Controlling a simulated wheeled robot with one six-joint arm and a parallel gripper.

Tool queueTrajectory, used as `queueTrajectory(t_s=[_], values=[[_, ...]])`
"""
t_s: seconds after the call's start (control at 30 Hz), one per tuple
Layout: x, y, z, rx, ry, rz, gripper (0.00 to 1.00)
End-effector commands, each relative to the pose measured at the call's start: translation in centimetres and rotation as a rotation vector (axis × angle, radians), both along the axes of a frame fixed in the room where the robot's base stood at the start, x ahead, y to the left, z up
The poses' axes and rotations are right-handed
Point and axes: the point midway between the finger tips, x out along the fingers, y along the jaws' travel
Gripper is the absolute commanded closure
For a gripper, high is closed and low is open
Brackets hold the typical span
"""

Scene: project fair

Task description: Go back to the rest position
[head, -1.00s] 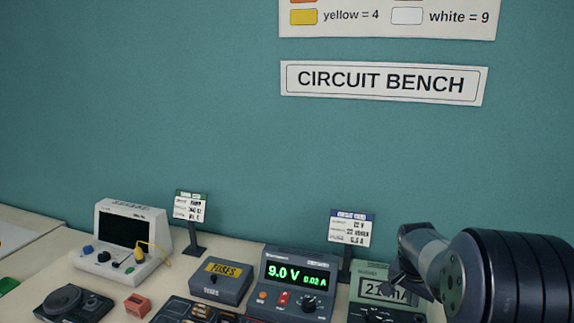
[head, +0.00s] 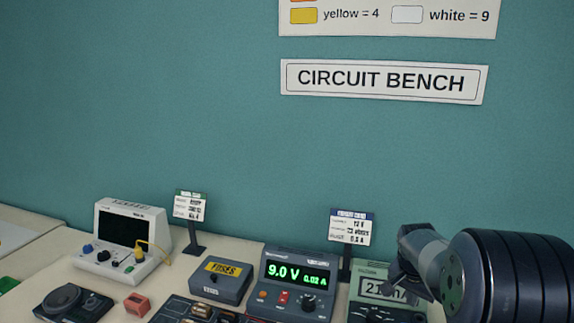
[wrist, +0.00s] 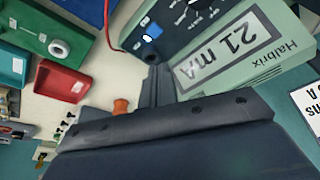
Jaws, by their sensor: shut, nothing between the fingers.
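My gripper (wrist: 157,82) is shut and empty in the wrist view, its fingers together beside the green Halbrix meter (wrist: 222,82), whose display reads 21 mA. In the head view my arm reaches in from the right, and a dark part of it covers the right side of the same meter (head: 372,271). The fingertips are not clear in the head view. I cannot tell whether the fingers touch the meter.
On the bench stand a power supply (head: 298,256) reading 9.0 V, a fuse box (head: 222,284), a white oscilloscope (head: 112,267) and two small card stands (head: 190,207) (head: 349,227). A red tray (wrist: 62,83) lies left in the wrist view.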

Motion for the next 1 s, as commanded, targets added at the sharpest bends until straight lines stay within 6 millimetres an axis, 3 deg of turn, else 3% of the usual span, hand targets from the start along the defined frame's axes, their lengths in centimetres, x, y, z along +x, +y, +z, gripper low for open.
queueTrajectory(t_s=[0.03, 0.2, 0.43, 1.0], values=[[0.0, 0.0, -1.2, 0.0, 0.001, 0.0, 1.0], [0.0, 0.0, -3.7, 0.0, 0.001, 0.0, 1.0], [0.0, 0.0, -6.3, 0.0, 0.0, 0.0, 1.0], [0.0, 0.0, -6.5, -0.001, -0.001, 0.0, 1.0]])
